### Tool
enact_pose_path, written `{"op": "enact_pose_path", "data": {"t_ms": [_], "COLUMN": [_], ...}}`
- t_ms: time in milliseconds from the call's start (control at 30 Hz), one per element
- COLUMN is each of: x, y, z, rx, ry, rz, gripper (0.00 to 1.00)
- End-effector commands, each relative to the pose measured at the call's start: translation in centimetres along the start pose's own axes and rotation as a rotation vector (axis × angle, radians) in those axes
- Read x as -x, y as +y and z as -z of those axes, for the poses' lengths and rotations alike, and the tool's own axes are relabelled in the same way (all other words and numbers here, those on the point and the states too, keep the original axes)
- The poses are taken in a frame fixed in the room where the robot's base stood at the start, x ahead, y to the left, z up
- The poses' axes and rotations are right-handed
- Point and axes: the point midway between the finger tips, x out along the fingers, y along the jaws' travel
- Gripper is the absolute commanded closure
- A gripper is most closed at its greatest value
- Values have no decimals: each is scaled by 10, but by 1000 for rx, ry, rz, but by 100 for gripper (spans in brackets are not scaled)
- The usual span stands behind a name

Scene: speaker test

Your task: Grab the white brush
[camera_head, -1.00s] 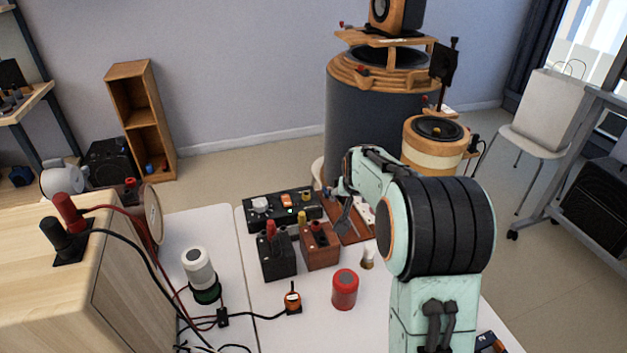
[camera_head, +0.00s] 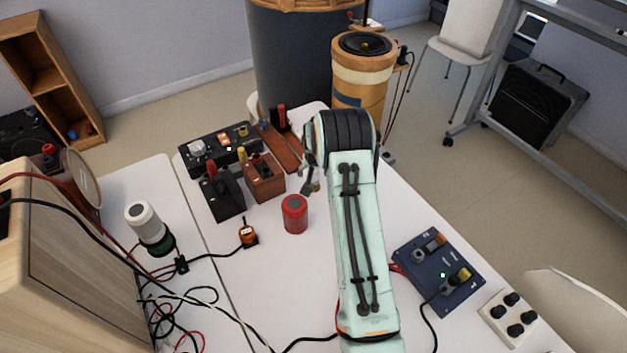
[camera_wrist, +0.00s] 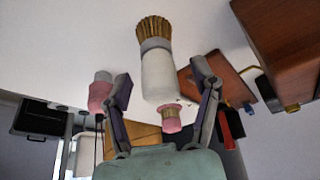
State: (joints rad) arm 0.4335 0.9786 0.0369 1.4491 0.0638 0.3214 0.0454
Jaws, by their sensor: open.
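The white brush (camera_wrist: 158,75) is in the middle of the wrist view, with tan bristles at the top of the picture, a grey band and a white body. My gripper (camera_wrist: 163,80) is open, with one finger on each side of the brush in the picture. A gap shows on both sides; I cannot tell whether the brush is fully between the fingers in depth. In the head view my gripper (camera_head: 308,186) is low over the white table, mostly hidden by my arm. The brush is not clearly visible there.
A red can (camera_head: 294,214) stands left of my arm, near the gripper. Black and wooden boxes (camera_head: 264,178) with terminals stand behind it. A blue circuit box (camera_head: 438,270) is at the right. Cables cross the front. In the wrist view, a pink-and-white object (camera_wrist: 100,92) is beside the left finger.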

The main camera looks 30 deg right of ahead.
Motion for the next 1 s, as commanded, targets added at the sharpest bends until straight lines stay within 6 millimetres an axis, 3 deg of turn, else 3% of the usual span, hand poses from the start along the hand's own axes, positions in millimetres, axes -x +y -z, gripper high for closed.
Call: {"op": "enact_pose_path", "data": {"t_ms": [67, 100, 267, 300, 767, 933, 1000], "x": [0, 0, 0, 0, 8, 34, 55], "y": [0, 0, 0, 0, 0, 0, 1], "z": [0, 0, 0, 0, 4, 13, 5], "rx": [0, 0, 0, 0, 0, 1, 1], "ry": [0, 0, 0, 0, 2, 4, 3], "rz": [0, 0, 0, 0, 0, 1, 0], "gripper": [38, 45, 95, 100, 100, 100, 100]}}
